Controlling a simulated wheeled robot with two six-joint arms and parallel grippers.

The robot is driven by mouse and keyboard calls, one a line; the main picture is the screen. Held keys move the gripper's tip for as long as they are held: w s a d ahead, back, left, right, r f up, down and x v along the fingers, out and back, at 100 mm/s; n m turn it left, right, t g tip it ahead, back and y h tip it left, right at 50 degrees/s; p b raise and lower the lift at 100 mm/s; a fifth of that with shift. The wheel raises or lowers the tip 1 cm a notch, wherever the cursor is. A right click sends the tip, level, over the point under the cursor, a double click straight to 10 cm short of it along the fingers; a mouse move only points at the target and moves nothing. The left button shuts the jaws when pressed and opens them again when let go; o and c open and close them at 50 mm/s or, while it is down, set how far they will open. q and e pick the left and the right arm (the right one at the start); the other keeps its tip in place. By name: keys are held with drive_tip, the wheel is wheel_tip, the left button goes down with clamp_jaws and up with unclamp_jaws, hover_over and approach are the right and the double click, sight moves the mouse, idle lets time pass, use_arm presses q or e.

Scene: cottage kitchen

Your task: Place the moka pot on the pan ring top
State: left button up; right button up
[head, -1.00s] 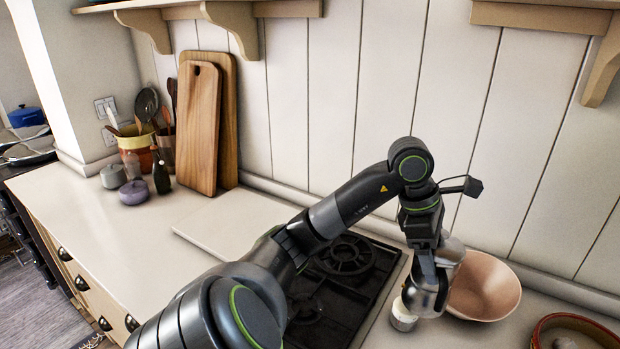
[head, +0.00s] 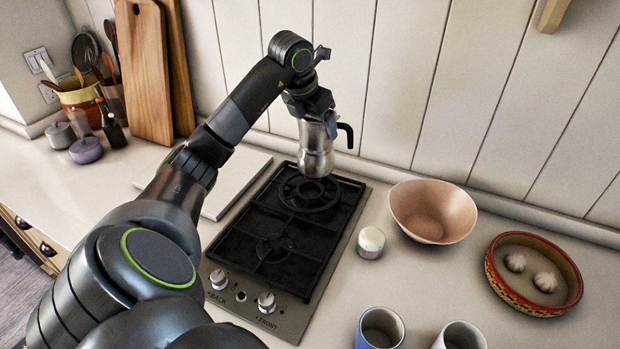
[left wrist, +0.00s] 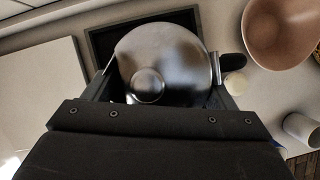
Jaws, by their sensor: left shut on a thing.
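The silver moka pot (head: 316,153) with a black handle hangs upright from my left gripper (head: 312,112), which is shut on its upper part. In the head view it is above the rear burner of the black hob, and its base overlaps the far part of the pan ring top (head: 309,193). I cannot tell if it touches. In the left wrist view the pot (left wrist: 168,55) fills the space between the fingers (left wrist: 165,85) and hides most of the hob. My right gripper is not in view.
A small white-topped jar (head: 370,242) and a pink bowl (head: 433,211) stand right of the hob. A red dish (head: 534,274) holds garlic. Two cups (head: 381,329) stand at the front. A pale board (head: 226,184) lies left of the hob.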

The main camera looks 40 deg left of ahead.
sight(309, 150)
use_arm(q)
drive_tip(key=shift+w+a+r+n, duration=0.2)
drive_tip(key=shift+a+n, duration=0.15)
drive_tip(key=shift+a, duration=0.15)
drive_tip(key=shift+w+a+r+n, duration=0.1)
drive_tip(key=shift+a+r+n, duration=0.05)
drive_tip(key=shift+a+n, duration=0.3)
drive_tip(key=shift+a+f+y, duration=0.1)
drive_tip(key=shift+a+y, duration=0.15)
drive_tip(key=shift+y, duration=0.05)
wheel_tip(309, 150, down, 9)
drive_tip(key=p, duration=0.4)
drive_tip(key=shift+f, duration=0.5)
drive_tip(key=o, duration=1.7)
